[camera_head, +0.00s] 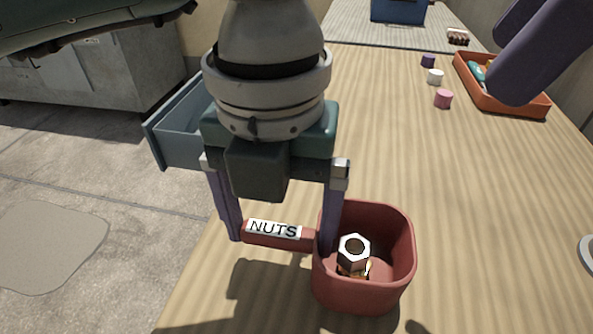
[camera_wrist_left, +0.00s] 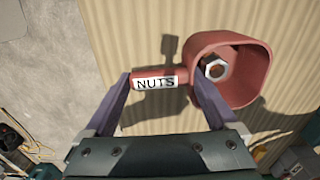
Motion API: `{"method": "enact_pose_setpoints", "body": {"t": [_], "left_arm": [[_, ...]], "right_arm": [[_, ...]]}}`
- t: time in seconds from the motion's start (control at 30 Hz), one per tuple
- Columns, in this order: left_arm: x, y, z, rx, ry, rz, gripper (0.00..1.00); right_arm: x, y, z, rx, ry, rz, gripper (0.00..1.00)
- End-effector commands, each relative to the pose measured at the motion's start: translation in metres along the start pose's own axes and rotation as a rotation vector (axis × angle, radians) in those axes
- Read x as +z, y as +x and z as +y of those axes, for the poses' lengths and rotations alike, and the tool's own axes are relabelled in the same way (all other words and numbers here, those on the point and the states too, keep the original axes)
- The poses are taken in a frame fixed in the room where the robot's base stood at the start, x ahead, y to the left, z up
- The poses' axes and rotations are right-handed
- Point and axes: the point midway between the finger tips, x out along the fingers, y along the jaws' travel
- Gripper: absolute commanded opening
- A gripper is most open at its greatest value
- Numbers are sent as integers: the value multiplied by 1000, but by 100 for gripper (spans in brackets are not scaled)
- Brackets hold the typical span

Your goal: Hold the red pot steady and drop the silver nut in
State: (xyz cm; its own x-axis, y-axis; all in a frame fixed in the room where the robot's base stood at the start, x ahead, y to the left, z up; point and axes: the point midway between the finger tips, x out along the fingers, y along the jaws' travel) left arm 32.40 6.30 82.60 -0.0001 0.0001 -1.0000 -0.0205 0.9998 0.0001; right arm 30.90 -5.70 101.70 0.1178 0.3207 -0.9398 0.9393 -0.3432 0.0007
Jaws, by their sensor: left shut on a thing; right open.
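The red pot (camera_head: 402,262) stands on the wooden table near its left edge; its handle, labelled NUTS (camera_head: 273,229), points left. My left gripper (camera_head: 282,242) is shut on the handle lengthwise, one finger at the handle's free end and the other by the pot wall. The wrist view also shows the pot (camera_wrist_left: 255,62) and the left gripper (camera_wrist_left: 160,82). The silver nut (camera_head: 354,244) shows inside the pot's opening, above small brass-coloured pieces; it also shows in the wrist view (camera_wrist_left: 215,69). My right gripper (camera_head: 530,45) is open, its purple fingers partly in view at the upper right.
An orange tray (camera_head: 515,106) with small items lies at the back right. Purple (camera_head: 428,61), white (camera_head: 435,76) and pink (camera_head: 443,99) cylinders stand beside it. A blue box (camera_head: 398,12) is at the far end. The middle of the table is clear.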

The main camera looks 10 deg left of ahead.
Motion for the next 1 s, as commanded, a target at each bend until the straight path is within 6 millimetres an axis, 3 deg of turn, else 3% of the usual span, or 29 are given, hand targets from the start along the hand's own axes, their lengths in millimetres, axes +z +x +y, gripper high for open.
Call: {"method": "enact_pose_setpoints", "body": {"t": [0.3,0.33,0.4,0.77,1.0], "left_arm": [[0,0,0,-1,0,-1,34],[0,0,0,-1,0,-1,93],[0,0,0,-1,0,-1,100],[0,-1,0,0,0,0,100],[0,-24,0,0,0,-1,100]], "right_arm": [[0,-5,0,-1,-1,0,69],[0,-5,0,-1,-1,0,69],[0,-4,0,-1,-1,0,69],[0,-5,0,-1,-1,1,69],[-7,-24,0,0,-1,1,69]]}}
